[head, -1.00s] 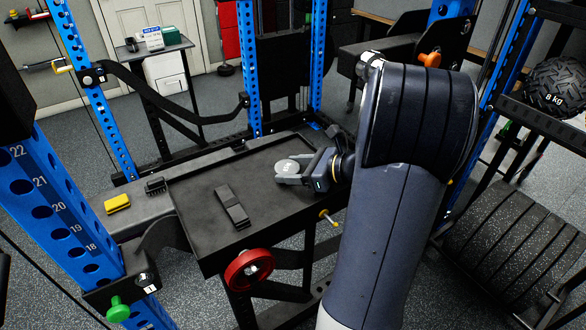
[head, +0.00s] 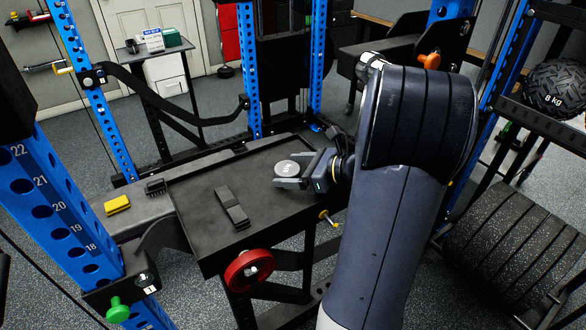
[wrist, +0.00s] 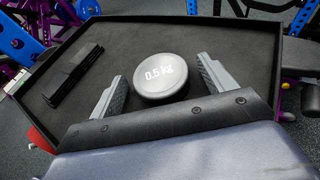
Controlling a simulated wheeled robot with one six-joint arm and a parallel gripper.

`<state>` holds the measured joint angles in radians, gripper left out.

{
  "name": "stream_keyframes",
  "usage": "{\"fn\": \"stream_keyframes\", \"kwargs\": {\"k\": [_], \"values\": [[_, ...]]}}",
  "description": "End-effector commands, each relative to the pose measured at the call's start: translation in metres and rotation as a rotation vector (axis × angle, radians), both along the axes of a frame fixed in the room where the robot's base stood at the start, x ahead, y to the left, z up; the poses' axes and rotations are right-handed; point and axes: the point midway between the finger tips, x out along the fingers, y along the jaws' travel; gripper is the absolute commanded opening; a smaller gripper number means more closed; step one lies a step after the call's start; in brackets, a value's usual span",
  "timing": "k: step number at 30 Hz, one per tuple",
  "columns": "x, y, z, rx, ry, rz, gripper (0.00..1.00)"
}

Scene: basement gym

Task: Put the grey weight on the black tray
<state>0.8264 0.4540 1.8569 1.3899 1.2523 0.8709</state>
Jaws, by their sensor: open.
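The grey weight (head: 287,169), a round disc marked 0.5 kg, lies flat on the black tray (head: 200,205), toward its right side. In the wrist view the weight (wrist: 160,79) sits between and slightly beyond the fingertips of my gripper (wrist: 161,80), with gaps on both sides. My gripper (head: 291,176) is open and low over the tray, and holds nothing. The tray's raised rim and dark floor also show in the wrist view (wrist: 225,45).
A black strap-like item (head: 231,206) lies on the tray left of the weight. A yellow block (head: 117,204) and a small black brush-like item (head: 155,187) lie on the bench beyond the tray's left edge. Blue rack posts (head: 62,215) stand around it.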

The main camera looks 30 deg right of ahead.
Motion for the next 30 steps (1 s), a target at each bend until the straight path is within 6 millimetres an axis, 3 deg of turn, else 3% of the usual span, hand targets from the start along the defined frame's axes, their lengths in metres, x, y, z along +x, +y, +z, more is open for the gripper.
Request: {"fn": "stream_keyframes", "kwargs": {"k": [2, 18, 30], "values": [[-0.003, 0.002, 0.001, 0.003, 0.022, 0.001, 0.78], [-0.079, -0.055, 0.038, 0.005, 0.012, -0.003, 0.78], [-0.094, -0.065, 0.044, 0.005, 0.011, 0.002, 0.78]]}}
